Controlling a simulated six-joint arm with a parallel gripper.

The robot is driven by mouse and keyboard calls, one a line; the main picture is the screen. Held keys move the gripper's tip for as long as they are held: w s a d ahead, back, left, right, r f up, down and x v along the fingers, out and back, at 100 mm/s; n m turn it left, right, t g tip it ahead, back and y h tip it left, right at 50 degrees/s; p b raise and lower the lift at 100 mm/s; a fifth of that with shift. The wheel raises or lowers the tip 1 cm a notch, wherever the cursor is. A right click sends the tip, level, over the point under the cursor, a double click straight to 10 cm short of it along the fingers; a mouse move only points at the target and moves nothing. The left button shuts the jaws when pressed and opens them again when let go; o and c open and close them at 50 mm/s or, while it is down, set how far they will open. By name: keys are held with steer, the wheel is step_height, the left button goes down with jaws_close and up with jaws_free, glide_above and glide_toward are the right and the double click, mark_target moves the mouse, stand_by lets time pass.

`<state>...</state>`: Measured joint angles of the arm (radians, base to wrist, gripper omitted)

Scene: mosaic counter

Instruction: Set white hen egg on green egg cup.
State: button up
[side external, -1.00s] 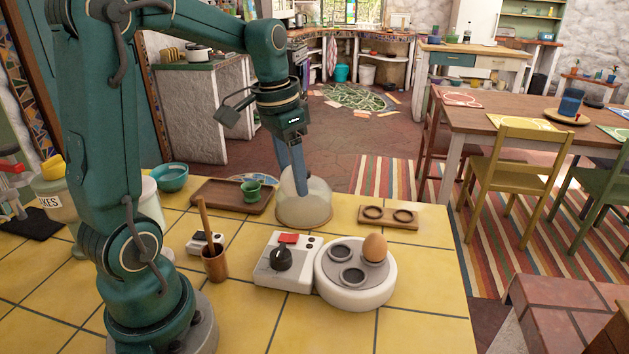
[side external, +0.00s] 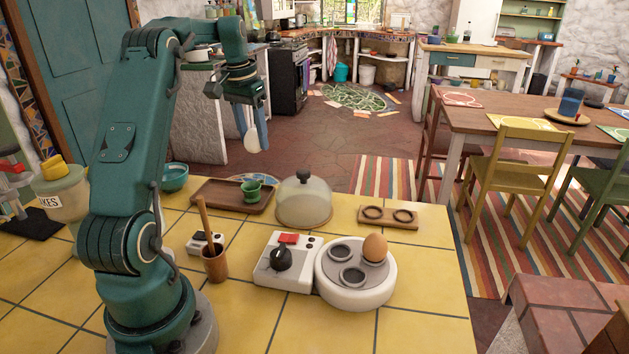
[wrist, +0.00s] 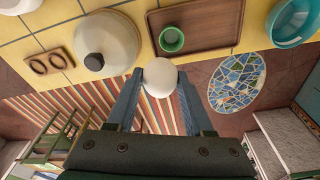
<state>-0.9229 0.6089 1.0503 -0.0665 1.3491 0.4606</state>
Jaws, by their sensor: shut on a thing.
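My gripper (side external: 250,136) is shut on the white hen egg (side external: 252,140) and holds it in the air, well above the counter. In the wrist view the egg (wrist: 160,76) sits between the two blue fingertips (wrist: 160,84). The green egg cup (side external: 252,191) stands upright on a brown wooden tray (side external: 213,193). In the wrist view the cup (wrist: 171,39) looks empty, and the egg appears just short of it and slightly left, apart from it.
A glass dome with a dark knob (side external: 303,200) stands right of the tray. A two-ring wooden holder (side external: 388,216), an egg cooker (side external: 355,284) with a brown egg (side external: 375,248), a teal bowl (side external: 174,177) and a tool cup (side external: 215,263) are also on the yellow tiled counter.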

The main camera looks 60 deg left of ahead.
mark_target(247, 148)
steer(key=shift+s+a+f+n, duration=0.3)
steer(key=shift+s+a+f, duration=0.35)
steer(key=shift+a+f, duration=0.2)
steer(key=shift+f, duration=3.4)
steer(key=shift+d+f, duration=0.1)
steer(key=shift+f, duration=1)
steer(key=o, duration=1.1)
steer(key=shift+c, duration=0.2)
steer(key=shift+r, duration=0.15)
step_height(247, 148, up, 7)
